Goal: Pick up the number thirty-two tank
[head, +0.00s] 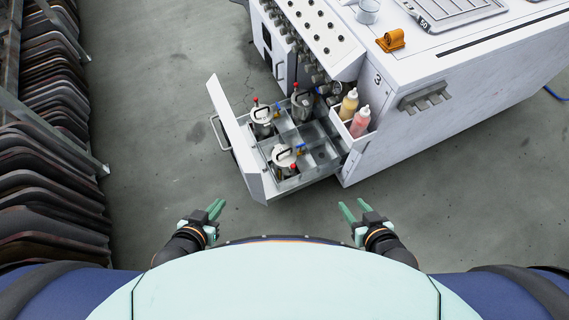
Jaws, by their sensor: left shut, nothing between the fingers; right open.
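Three similar tanks with white lids and dark curved handles stand in compartments of a pulled-out drawer (228,128). One tank (262,120) is at the left, one tank (303,103) at the back, one tank (285,160) at the front. No number can be read on any of them, so I cannot tell which is thirty-two. My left gripper (216,208) is shut and empty, in front of the drawer and to its left. My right gripper (353,209) is open and empty, in front of the drawer and to its right.
A white machine (420,130) marked 3 stands behind and right of the drawer. A side bin holds a yellow bottle (349,103) and a red bottle (360,121). An orange part (391,40) sits on top. Dark panels (50,190) line the left. The floor before the drawer is clear.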

